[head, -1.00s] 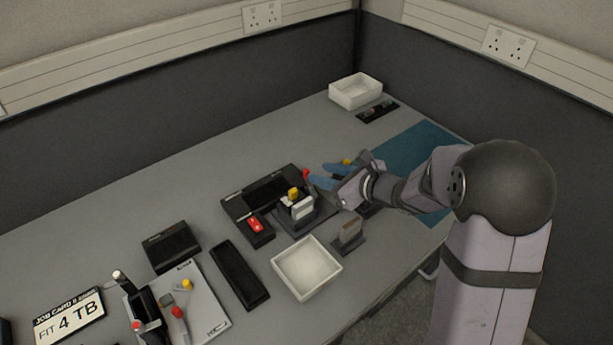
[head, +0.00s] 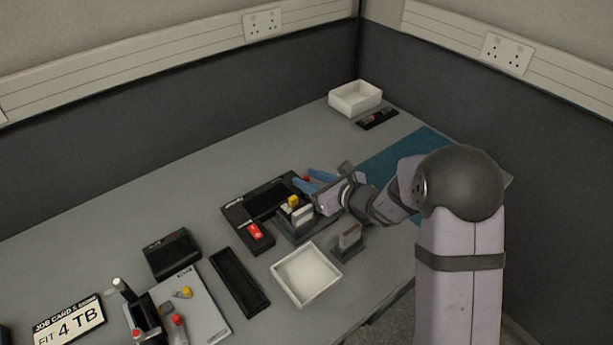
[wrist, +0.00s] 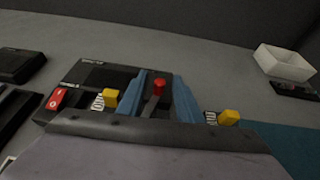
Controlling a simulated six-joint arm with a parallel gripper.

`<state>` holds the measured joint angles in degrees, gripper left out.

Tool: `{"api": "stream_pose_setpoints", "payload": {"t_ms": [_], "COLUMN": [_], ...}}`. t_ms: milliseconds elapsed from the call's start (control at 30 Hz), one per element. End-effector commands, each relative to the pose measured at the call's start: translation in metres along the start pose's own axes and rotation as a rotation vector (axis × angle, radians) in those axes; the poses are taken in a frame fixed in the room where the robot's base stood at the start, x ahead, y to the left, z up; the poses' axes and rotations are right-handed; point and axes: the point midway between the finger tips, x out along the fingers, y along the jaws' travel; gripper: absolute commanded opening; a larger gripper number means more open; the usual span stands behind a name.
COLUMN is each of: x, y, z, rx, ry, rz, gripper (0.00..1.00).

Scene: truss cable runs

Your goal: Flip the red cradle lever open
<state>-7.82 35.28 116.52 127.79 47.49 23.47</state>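The red-knobbed lever (wrist: 158,85) stands upright in the wrist view, on a dark stem. It shows between the two blue fingers of my gripper (wrist: 160,92), which are apart with a gap on each side of the lever. I cannot tell if the fingertips reach past it in depth. In the head view my gripper (head: 313,184) is over the dark cradle unit, and the red knob (head: 306,178) only partly shows by the fingers. A yellow-topped lever (wrist: 112,97) is left of the fingers and another yellow piece (wrist: 229,117) is right of them.
A red rocker switch (head: 255,231) sits on the black unit left of the cradle. A white tray (head: 307,274) and a small grey upright block (head: 350,236) stand in front. A white bin (head: 355,97) is at the back; a teal mat (head: 392,158) lies behind the arm.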

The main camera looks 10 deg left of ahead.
Motion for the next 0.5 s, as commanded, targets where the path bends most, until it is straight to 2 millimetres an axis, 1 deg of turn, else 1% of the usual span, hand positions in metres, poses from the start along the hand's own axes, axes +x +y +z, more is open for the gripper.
{"api": "stream_pose_setpoints", "payload": {"t_ms": [100,200,467,500], "x": [0.0086,0.0122,0.0135,0.0135], "y": [0.0001,0.0001,0.0000,0.0000], "z": [0.0002,-0.0004,-0.0005,-0.0005], "rx": [0.000,0.000,0.000,0.000], "ry": [0.001,0.001,0.001,0.001], "rz": [0.000,0.000,-0.001,-0.001], "gripper": [0.32,0.32,0.32,0.30]}}
